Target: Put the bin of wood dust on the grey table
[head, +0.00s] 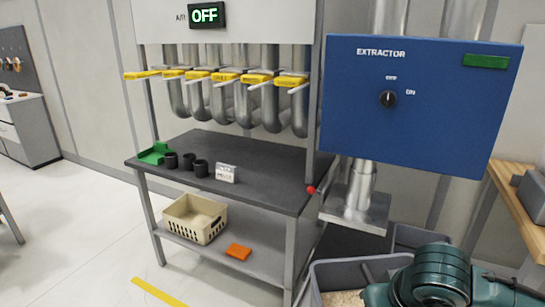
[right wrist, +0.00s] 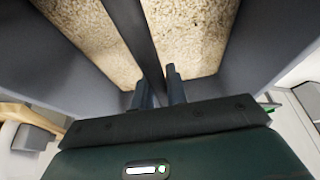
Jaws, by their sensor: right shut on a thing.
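The grey bin of wood dust (head: 318,281) is at the bottom of the head view, partly cut off and partly behind my right arm. Pale dust fills it in the right wrist view (right wrist: 195,38), where a dark bar crosses its open top. My right gripper (right wrist: 159,88) is shut on that bar, with one finger on each side. In the head view my teal right arm hides the fingers. The grey table (head: 260,152) has a dark top and stands left of the bin. My left gripper is not in view.
On the tabletop are a green object (head: 155,153), several black cups (head: 187,161) and a small white block (head: 226,173). A beige basket (head: 194,219) and orange item (head: 238,252) are below. Another grey bin (head: 408,236) stands behind. The blue extractor box (head: 420,110) overhangs. A red knob (head: 311,190) is at the table corner.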

